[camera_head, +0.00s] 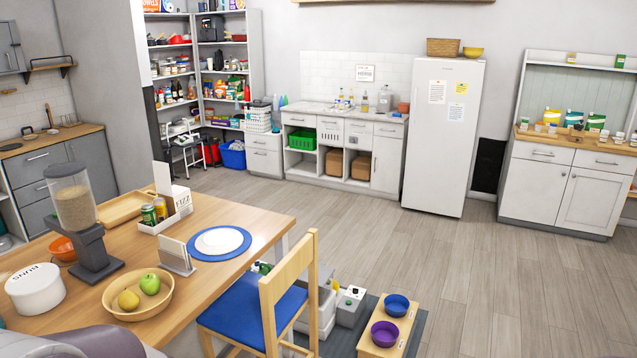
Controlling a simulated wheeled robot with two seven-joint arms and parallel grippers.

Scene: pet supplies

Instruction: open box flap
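A grey rounded shape at the bottom left edge may be part of my own arm. Neither of my grippers shows in this view.
A wooden table (235,270) fills the lower left, with a fruit bowl (163,304) and a dispenser (74,197) on it. A chair (262,308) and a feeder stand (370,344) with bowls stand beside it. Open floor lies before the fridge (441,150).

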